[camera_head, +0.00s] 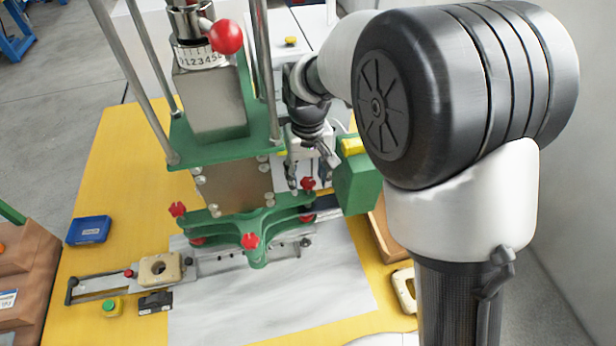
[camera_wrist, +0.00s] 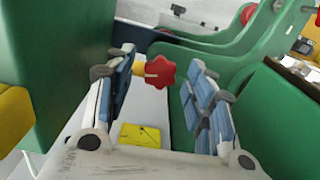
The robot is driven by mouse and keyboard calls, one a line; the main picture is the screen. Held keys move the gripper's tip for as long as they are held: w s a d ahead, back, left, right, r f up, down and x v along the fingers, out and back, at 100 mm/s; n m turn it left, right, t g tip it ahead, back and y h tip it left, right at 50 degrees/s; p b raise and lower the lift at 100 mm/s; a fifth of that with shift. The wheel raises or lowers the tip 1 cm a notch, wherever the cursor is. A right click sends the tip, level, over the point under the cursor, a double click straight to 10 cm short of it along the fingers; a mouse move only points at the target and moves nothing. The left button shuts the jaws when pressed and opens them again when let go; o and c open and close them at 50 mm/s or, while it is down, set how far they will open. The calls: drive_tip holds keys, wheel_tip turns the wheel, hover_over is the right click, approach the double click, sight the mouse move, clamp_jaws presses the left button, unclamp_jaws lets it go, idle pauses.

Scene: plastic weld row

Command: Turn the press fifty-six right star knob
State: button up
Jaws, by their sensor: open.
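The press (camera_head: 235,185) is a green frame with metal columns and several red star knobs. The right star knob (camera_head: 308,184) is red and sits at the right end of its green lower arm. My gripper (camera_head: 307,176) points down there, one finger on each side of the knob. In the wrist view the red knob (camera_wrist: 160,71) shows between the tips of my open gripper (camera_wrist: 160,66), with a gap on both sides. I see no finger touching it. Other red star knobs are at the left (camera_head: 178,209) and front (camera_head: 250,240) of the press.
A green box (camera_head: 357,182) with a yellow part stands close right of my gripper. Green press walls (camera_wrist: 265,110) crowd the wrist view's right side. A red ball handle (camera_head: 226,36) is higher up. A blue tray (camera_head: 89,230) lies left on the yellow table (camera_head: 115,175).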

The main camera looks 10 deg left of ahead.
drive_tip(key=shift+c, duration=0.4)
drive_tip(key=c, duration=1)
drive_tip(key=n+p, duration=0.2)
drive_tip(key=n, duration=0.1)
drive_tip(key=shift+r+n, duration=0.1)
drive_tip(key=shift+n, duration=0.3)
drive_tip(key=n+p, duration=0.1)
drive_tip(key=n, duration=0.2)
drive_tip(key=shift+n, duration=0.3)
drive_tip(key=n+p, duration=0.1)
drive_tip(key=n, duration=0.3)
drive_tip(key=shift+n+p, duration=0.3)
drive_tip(key=shift+p, duration=0.1)
drive_tip(key=shift+n+p, duration=0.4)
drive_tip(key=shift+n, duration=1.4)
